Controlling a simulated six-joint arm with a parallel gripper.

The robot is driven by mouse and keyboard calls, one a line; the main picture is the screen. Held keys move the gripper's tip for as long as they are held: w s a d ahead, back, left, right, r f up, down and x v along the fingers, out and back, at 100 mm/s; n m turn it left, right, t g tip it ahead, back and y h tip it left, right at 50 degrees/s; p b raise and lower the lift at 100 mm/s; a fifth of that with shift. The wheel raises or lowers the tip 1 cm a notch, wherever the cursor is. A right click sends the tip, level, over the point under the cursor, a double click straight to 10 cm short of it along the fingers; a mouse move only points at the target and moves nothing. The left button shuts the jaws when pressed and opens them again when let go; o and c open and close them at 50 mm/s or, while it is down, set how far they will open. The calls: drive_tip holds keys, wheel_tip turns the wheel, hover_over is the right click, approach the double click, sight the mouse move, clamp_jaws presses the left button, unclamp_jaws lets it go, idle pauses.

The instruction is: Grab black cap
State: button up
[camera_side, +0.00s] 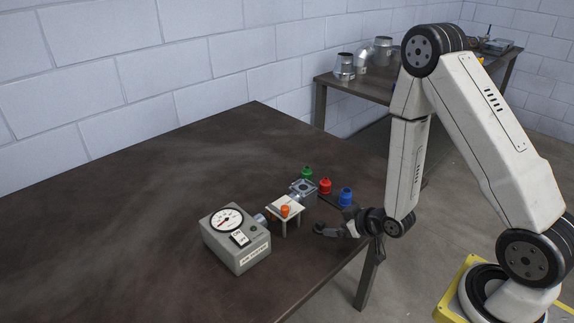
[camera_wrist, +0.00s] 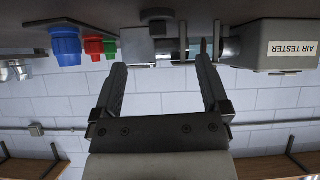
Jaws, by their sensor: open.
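No black cap stands out clearly in either view. In the wrist view, which is upside down, a small dark rounded thing (camera_wrist: 157,14) shows near the top edge; I cannot tell what it is. Green (camera_side: 307,172), red (camera_side: 325,186) and blue (camera_side: 346,197) caps stand in a row near the table's right edge. My gripper (camera_side: 318,229) is low over the table, pointing left, in front of the caps and a small white stand. In the wrist view its two fingers (camera_wrist: 162,66) are apart with nothing between them.
A grey air tester (camera_side: 235,240) with a dial stands left of the white stand (camera_side: 284,208), which bears an orange piece (camera_side: 285,211). A metal block (camera_side: 302,192) sits between stand and caps. The brown table (camera_side: 130,220) is clear at left. Ducts (camera_side: 345,66) stand on a rear table.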

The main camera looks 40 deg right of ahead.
sight(323, 226)
drive_tip(key=shift+s+d+f+t, duration=0.2)
drive_tip(key=shift+s+f+t, duration=0.45)
drive_tip(key=shift+f+t, duration=0.3)
drive_tip(key=shift+s+d+f+m+t, duration=0.15)
drive_tip(key=shift+s+m+t, duration=0.1)
drive_tip(key=shift+s+t, duration=0.3)
drive_tip(key=shift+s+f+m+t, duration=0.15)
drive_tip(key=shift+s+m+t, duration=0.1)
drive_tip(key=shift+s+t, duration=0.2)
drive_tip(key=shift+w, duration=0.15)
drive_tip(key=shift+x, duration=1.25)
drive_tip(key=shift+w, duration=0.1)
drive_tip(key=shift+a+x, duration=0.15)
drive_tip(key=shift+x, duration=0.65)
drive_tip(key=shift+a+x, duration=0.15)
drive_tip(key=shift+x, duration=1.5)
